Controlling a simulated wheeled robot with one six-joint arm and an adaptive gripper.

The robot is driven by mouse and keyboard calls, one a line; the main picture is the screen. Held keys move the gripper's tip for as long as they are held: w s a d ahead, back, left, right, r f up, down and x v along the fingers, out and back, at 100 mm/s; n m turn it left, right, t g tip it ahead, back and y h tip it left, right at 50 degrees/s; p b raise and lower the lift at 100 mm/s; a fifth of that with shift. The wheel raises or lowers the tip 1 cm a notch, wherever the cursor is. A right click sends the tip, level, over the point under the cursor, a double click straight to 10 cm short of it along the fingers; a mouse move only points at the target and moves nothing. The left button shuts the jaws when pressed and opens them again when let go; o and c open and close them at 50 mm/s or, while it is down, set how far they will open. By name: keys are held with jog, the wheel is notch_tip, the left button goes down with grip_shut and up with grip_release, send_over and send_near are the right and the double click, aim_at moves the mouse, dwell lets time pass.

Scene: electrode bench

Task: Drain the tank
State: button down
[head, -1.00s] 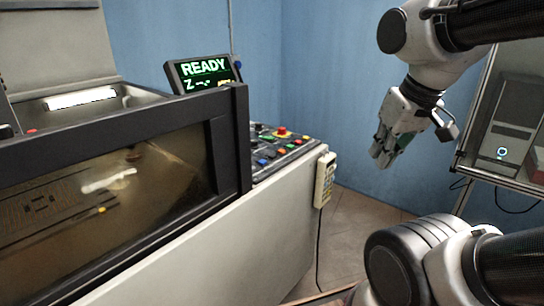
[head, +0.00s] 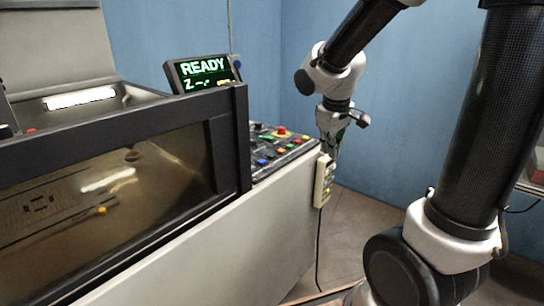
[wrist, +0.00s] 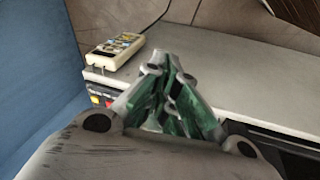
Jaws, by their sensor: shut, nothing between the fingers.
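The tank (head: 125,186) is at the left in the head view. Its dark-framed window shows cloudy brownish contents with a yellow-tipped part inside. The control panel (head: 268,152) has several coloured buttons and knobs, at the tank's right end. My gripper (head: 331,160) is shut and empty, pointing down by the panel's right end, in front of or just above the hand pendant (head: 322,183). In the wrist view my gripper (wrist: 158,62) shows its fingers together, with the pendant (wrist: 117,47) to its upper left. Red and yellow buttons (wrist: 101,98) show at the panel edge.
A display (head: 203,75) behind the panel reads READY with a Z line below. The pendant's cable hangs to the floor (head: 345,225). Blue walls (head: 300,60) stand behind. A pale machine side (head: 230,240) runs below the tank and panel.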

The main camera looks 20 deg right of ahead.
jog(key=w+a+f+n+t+y, duration=0.1)
jog(key=w+a+n, duration=0.15)
jog(key=w, duration=0.35)
jog(key=w+a+f+n+t, duration=0.1)
jog(key=w+a+n+t, duration=0.15)
jog(key=w, duration=0.35)
notch_tip(320, 180, up, 5)
jog(key=n+t+y, duration=0.2)
jog(key=y, duration=0.1)
send_over(269, 156)
jog(key=shift+d, duration=0.1)
jog(key=shift+f, duration=4.4)
jog(key=shift+f, duration=0.1)
jog(key=shift+f, duration=0.3)
